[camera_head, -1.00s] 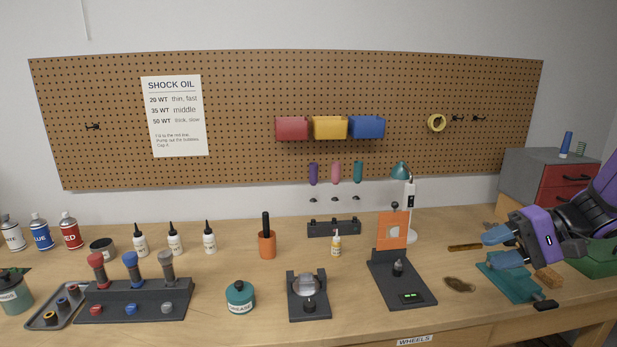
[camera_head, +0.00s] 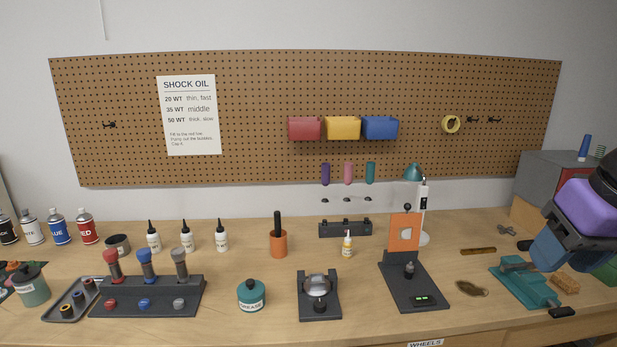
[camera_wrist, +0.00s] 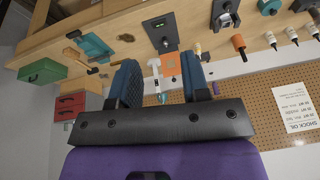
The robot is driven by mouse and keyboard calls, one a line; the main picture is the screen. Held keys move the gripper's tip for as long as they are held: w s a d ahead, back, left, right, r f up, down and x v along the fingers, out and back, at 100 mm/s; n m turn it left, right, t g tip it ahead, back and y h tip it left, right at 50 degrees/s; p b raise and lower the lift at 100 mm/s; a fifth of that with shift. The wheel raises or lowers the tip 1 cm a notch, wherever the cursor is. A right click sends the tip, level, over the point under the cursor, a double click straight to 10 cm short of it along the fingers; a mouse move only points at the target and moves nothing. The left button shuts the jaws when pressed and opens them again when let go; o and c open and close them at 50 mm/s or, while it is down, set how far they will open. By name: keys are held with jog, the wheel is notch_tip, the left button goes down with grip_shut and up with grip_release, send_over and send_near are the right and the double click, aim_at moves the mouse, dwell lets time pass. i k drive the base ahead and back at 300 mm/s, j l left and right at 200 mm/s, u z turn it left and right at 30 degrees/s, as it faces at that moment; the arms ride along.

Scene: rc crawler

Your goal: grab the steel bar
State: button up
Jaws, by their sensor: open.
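I cannot clearly pick out a steel bar in either view. A small grey piece (camera_head: 513,263) shows at the teal vise (camera_head: 530,288) on the right of the bench; I cannot tell what it is. The vise also shows at the upper left of the wrist view (camera_wrist: 94,46). My gripper (camera_head: 548,252), with blue fingers and a purple body, is above and behind the vise in the head view, partly in front of the grey cabinet. In the wrist view my gripper (camera_wrist: 160,78) has its fingers apart, with nothing between them.
A brown bar (camera_head: 478,251), a dark flat piece (camera_head: 472,289) and a tan block (camera_head: 566,283) lie around the vise. A black stand with an orange plate (camera_head: 404,236) and a lamp (camera_head: 424,212) are to its left. A grey and red cabinet (camera_head: 540,178) stands behind.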

aim_at(507, 268)
jog(key=i+l+z, duration=0.15)
jog(key=z, duration=0.3)
jog(key=i+z, duration=0.4)
jog(key=i+l+u, duration=0.25)
jog(key=i+l, duration=0.05)
jog(key=i, duration=0.1)
